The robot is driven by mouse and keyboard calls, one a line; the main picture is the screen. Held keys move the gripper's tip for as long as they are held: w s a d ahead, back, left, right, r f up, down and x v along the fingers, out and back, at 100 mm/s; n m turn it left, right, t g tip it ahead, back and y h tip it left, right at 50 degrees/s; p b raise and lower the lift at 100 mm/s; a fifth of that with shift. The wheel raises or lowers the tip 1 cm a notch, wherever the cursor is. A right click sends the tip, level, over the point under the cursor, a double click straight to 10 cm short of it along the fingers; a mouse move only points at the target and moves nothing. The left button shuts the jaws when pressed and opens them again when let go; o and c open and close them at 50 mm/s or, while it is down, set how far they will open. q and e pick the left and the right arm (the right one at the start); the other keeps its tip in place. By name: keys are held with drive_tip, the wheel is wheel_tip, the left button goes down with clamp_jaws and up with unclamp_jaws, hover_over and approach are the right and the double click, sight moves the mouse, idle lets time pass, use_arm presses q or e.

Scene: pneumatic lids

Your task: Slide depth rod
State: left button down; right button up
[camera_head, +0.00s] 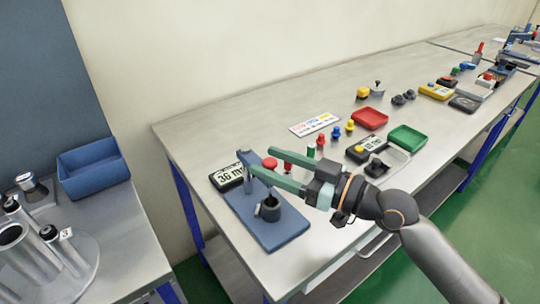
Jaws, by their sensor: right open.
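A blue base plate (276,236) lies at the near left end of the grey workbench. A dark round cup (270,209) stands on it. A slim grey-blue upright piece (243,160) rises at the plate's far part; it looks like the depth rod or its post, but I cannot tell which. My right gripper (261,159) reaches in from the right with its two green fingers apart. Its fingertips are close to the upright piece; whether they touch it is unclear. The fingers hide part of the plate. My left gripper is not in view.
A display box (226,179) and a red button (269,163) sit by the plate. Red (370,118) and green (407,138) trays, with several knobs, stand farther along. A blue bin (93,172) and metal cylinders (14,238) are on the left table.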

drive_tip(key=shift+w+a, duration=0.25)
drive_tip(key=shift+a, duration=0.15)
clamp_jaws()
idle(0.4)
drive_tip(key=shift+r, duration=0.1)
idle(0.8)
